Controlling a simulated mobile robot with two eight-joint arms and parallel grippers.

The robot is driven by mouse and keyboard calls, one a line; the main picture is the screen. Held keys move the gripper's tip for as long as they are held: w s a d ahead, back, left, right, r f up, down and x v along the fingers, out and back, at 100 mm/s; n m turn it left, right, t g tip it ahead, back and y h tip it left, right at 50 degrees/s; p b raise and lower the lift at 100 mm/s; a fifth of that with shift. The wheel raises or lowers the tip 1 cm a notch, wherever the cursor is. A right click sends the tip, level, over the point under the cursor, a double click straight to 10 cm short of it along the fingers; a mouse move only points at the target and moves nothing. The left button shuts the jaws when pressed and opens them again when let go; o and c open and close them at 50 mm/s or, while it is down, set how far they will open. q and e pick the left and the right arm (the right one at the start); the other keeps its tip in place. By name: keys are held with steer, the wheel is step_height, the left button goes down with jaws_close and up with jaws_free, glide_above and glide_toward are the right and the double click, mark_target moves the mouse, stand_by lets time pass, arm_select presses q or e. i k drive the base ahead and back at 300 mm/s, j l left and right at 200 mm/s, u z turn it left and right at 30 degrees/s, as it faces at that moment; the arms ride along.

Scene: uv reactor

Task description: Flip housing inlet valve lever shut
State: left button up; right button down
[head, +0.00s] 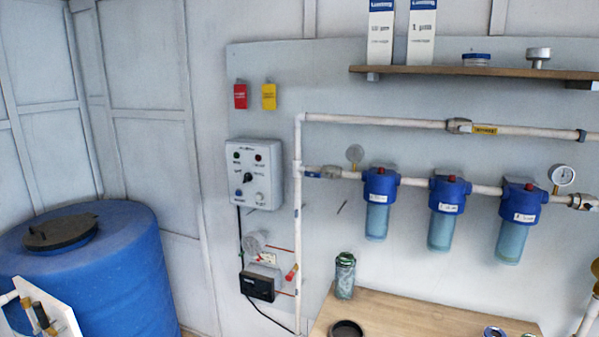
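Three blue-topped filter housings (376,200) hang in a row on a white pipe on the wall panel. To the left of the first housing, a small metal valve (328,172) sits in that pipe near the vertical riser. A blue lever or tag (311,174) seems to lie along the pipe at this valve; its exact angle is too small to tell.
A bypass valve (460,126) with a yellow tag is on the upper pipe. Another valve (583,202) is right of the housings. A gauge (354,154) stands beside the inlet valve. A control box (254,174), blue tank (95,265) and wooden bench (400,318) are around.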

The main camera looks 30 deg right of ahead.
mark_target(317, 175)
steer(key=i+z, duration=0.1)
steer(key=i, duration=0.35)
steer(key=i+j+z, duration=0.1)
steer(key=i, duration=0.3)
steer(key=i+j+z, duration=0.1)
steer(key=i, duration=0.35)
